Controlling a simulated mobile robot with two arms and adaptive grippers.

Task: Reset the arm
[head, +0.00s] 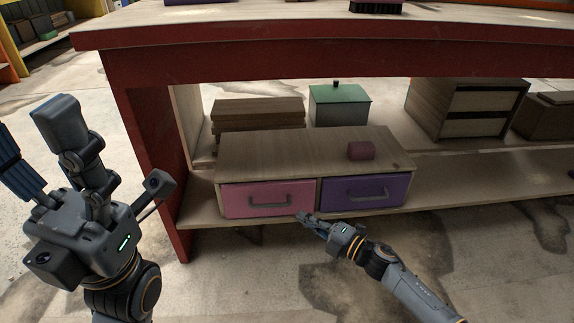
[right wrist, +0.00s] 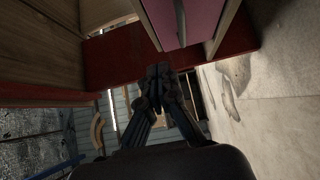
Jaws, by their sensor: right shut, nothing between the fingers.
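My right gripper (head: 304,217) is shut and empty, low in front of the small wooden cabinet (head: 270,157). Its tips are close to the lower right of the pink drawer (head: 245,200); I cannot tell if they touch it. In the right wrist view the closed fingers (right wrist: 160,75) point towards the pink drawer front (right wrist: 205,20) and the red edge. My left gripper (head: 42,150) is raised at the left, fingers spread apart and empty, clear of the table. The purple drawer (head: 365,190) is beside the pink one; both look closed.
A red and wood table (head: 300,60) hangs over the low shelf (head: 480,185). A green-lidded box (head: 338,104), a brown box (head: 258,112) and a wooden cabinet (head: 466,105) stand behind. The floor in front is clear.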

